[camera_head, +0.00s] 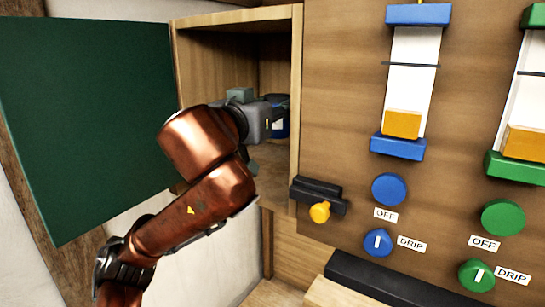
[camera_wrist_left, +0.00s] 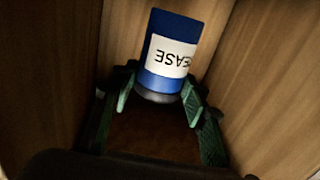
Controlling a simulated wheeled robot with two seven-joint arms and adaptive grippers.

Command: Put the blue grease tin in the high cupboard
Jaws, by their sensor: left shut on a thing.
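The blue grease tin (camera_wrist_left: 177,28) has a white label with black lettering, partly readable as "EASE". My left gripper (camera_wrist_left: 160,97) is shut on the tin's near end, with green-padded fingers on both sides. In the head view the tin (camera_head: 279,124) shows just past my left gripper (camera_head: 268,117), inside the high cupboard (camera_head: 297,60). The cupboard is a wooden box with its dark green door (camera_head: 85,120) swung wide open to the left. My copper-coloured left arm hides part of the cupboard's floor. Whether the tin touches the floor cannot be told. My right gripper is not in view.
A wooden panel right of the cupboard carries a blue-capped gauge (camera_head: 412,75), a green-capped gauge (camera_head: 520,140), blue and green knobs and small labels. A black latch with a yellow knob (camera_head: 320,212) sits by the cupboard's lower right edge. Wooden cupboard walls stand close around my left gripper.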

